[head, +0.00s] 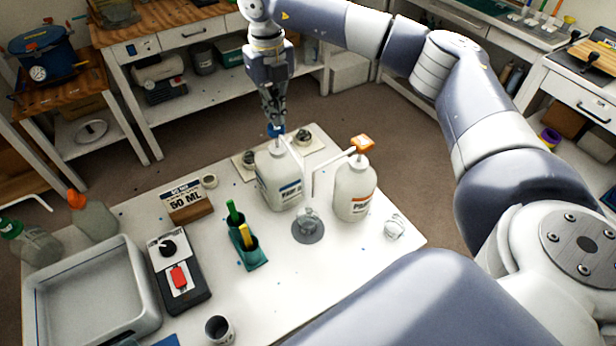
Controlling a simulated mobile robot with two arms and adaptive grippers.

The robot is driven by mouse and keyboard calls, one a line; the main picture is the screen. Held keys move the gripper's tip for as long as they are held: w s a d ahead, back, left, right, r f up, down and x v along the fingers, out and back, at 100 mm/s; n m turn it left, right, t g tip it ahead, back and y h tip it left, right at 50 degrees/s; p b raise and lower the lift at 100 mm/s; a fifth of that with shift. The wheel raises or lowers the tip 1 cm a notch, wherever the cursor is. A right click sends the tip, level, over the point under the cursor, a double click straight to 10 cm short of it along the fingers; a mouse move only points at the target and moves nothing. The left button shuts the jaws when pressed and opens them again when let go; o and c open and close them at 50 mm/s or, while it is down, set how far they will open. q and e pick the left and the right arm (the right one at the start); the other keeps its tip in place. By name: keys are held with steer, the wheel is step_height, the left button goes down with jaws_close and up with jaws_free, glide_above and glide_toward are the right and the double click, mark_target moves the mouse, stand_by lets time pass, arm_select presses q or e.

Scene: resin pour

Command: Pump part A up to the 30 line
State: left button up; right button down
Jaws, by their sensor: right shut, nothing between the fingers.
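The part A jug (281,182) is white with a blue label and stands upright near the back of the white table. Its blue pump head (275,131) is on top. My right gripper (273,122) is shut, pointing down, with its fingertips at the pump head; I cannot tell whether they touch it. A clear cup (308,216) stands on a round grey pad in front of the jugs; its level and lines are too small to read. A second white jug (355,192) with an orange pump head (361,144) stands to the right. My left gripper is not in view.
A card reading 50 ML (184,196) stands behind a teal holder (250,253) with coloured sticks. A black device with a red switch (179,277), a grey tray (95,295) and bottles are at left. Another clear cup (394,228) sits at right.

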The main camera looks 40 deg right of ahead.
mark_target(276, 129)
steer(key=shift+f+b, duration=0.35)
steer(key=shift+f, duration=0.25)
steer(key=shift+f, duration=0.15)
steer(key=shift+s+f+b, duration=0.1)
steer(key=shift+f+b, duration=1.2)
steer(key=shift+f, duration=0.6)
steer(key=shift+r, duration=0.15)
steer(key=shift+r+p, duration=1.45)
steer(key=shift+r, duration=0.55)
